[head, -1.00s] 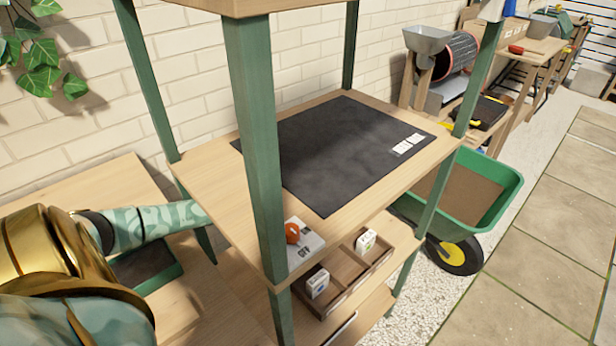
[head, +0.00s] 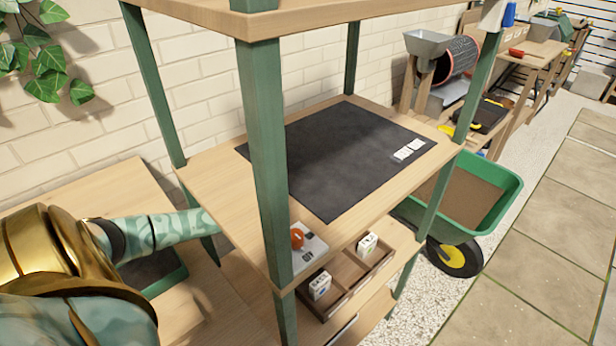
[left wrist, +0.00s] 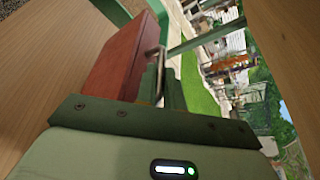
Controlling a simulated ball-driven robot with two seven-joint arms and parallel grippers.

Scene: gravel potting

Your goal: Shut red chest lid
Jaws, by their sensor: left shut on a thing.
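The red chest (left wrist: 122,62) shows only in the left wrist view, as a red-brown box face left of my fingers. A grey metal handle (left wrist: 155,54) stands at its right edge. My left gripper (left wrist: 162,76) is shut with its fingertips at this handle; the exact contact is hard to make out. How far the lid stands open cannot be told from here. My right gripper is in neither view.
A green-posted wooden shelf (head: 205,190) stands close to my left arm, its front post (head: 263,160) near. A divided wooden tray (head: 345,278) sits below. A green wheelbarrow (head: 510,192) stands right.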

